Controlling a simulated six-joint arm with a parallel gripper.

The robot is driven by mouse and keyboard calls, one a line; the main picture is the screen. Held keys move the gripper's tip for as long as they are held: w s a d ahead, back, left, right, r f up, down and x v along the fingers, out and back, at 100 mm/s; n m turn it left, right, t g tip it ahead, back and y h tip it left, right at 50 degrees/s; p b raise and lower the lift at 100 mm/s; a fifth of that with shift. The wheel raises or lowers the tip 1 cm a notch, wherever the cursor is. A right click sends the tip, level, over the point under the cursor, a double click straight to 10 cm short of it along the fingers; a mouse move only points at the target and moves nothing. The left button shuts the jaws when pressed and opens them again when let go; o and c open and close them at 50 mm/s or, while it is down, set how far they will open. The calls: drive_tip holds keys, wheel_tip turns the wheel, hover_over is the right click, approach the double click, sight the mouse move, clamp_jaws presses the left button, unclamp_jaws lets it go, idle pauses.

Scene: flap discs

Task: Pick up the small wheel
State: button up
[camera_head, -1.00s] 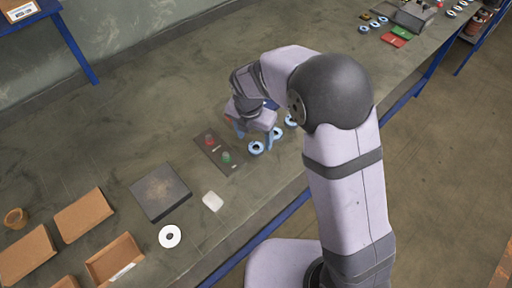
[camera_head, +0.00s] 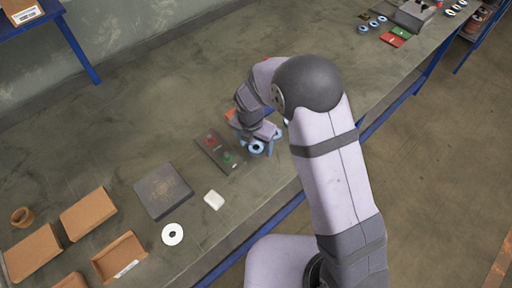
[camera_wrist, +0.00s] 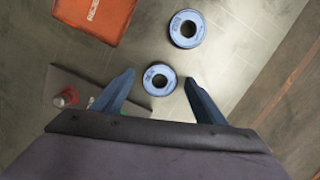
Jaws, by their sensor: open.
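Small blue-rimmed wheels lie flat on the grey bench. In the wrist view one wheel (camera_wrist: 159,79) lies between the tips of my open gripper (camera_wrist: 160,88), with clear space on both sides. A second wheel (camera_wrist: 186,29) lies just beyond it. In the head view my gripper (camera_head: 256,142) is low over the bench, close to the near wheel (camera_head: 256,147). My arm hides most of the other wheel there. Whether the fingertips touch the bench cannot be told.
A control panel (camera_head: 219,151) with red and green buttons lies just left of my gripper. An orange-red box (camera_wrist: 96,15) lies beyond.

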drive_tip(key=c, duration=1.2)
drive_tip(key=shift+r, duration=0.15)
wheel_tip(320, 180, up, 10)
drive_tip(key=b, duration=0.2)
drive_tip(key=s+a+p, duration=0.1)
drive_tip(key=a+p, duration=0.1)
drive_tip(key=a, duration=0.1)
drive_tip(key=s+a+f+p, duration=0.1)
drive_tip(key=a+p, duration=0.1)
drive_tip(key=a, duration=0.1)
drive_tip(key=s+a+p, duration=0.2)
drive_tip(key=a, duration=0.1)
drive_tip(key=shift+s+a+f, duration=0.1)
drive_tip(key=shift+f, duration=0.1)
